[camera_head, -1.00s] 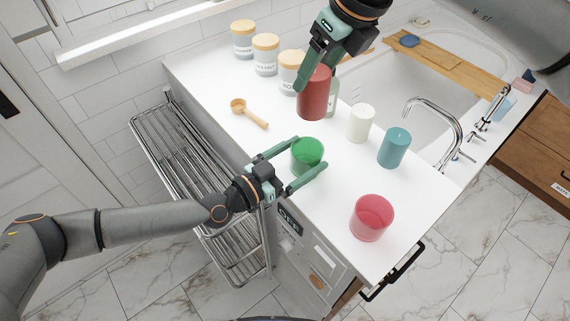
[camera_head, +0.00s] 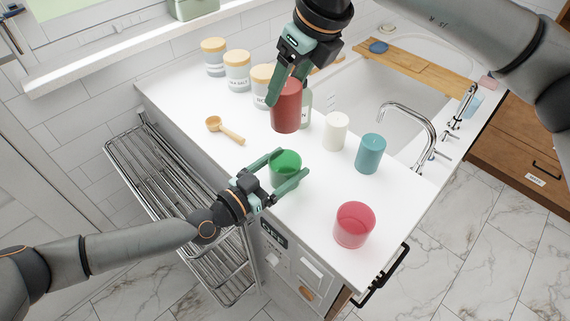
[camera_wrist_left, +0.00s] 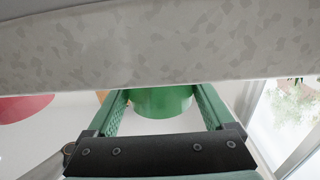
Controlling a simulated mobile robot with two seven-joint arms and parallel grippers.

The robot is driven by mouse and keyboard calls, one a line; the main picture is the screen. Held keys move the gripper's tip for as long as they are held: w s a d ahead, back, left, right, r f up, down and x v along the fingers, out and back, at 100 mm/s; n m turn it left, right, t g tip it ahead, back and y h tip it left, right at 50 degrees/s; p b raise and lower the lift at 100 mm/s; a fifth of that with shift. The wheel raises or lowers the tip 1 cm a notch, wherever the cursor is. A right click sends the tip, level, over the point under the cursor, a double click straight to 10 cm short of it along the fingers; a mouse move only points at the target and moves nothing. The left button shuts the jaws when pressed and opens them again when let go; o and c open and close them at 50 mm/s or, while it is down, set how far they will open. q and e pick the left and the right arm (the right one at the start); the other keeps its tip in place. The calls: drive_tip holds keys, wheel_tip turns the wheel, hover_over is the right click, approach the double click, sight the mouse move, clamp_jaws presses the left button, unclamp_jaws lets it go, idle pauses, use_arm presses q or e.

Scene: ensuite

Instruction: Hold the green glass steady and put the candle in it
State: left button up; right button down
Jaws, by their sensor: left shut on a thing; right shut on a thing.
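The green glass (camera_head: 286,166) stands upright on the white counter. My left gripper (camera_head: 287,165) is shut around its sides; the glass also shows between the fingers in the left wrist view (camera_wrist_left: 162,102). The candle, a dark red cylinder (camera_head: 286,107), is held upright by my right gripper (camera_head: 283,92), which is shut on its upper part. The candle is behind the green glass in the head view, not inside it. Whether its base touches the counter cannot be told. A white candle (camera_head: 335,131) and a teal candle (camera_head: 370,153) stand to the right.
A pink-red glass (camera_head: 354,225) stands near the counter's front right. A wooden scoop (camera_head: 225,130) lies at left, with lidded jars (camera_head: 237,70) behind. A pale green bottle (camera_head: 305,106) stands right beside the held candle. A faucet (camera_head: 425,135) and sink are at right.

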use_arm(q)
drive_tip(key=shift+c, duration=1)
use_arm(e)
wheel_tip(320, 180, down, 12)
drive_tip(key=shift+r, duration=0.25)
idle(0.3)
unclamp_jaws()
drive_tip(key=v, duration=1.2)
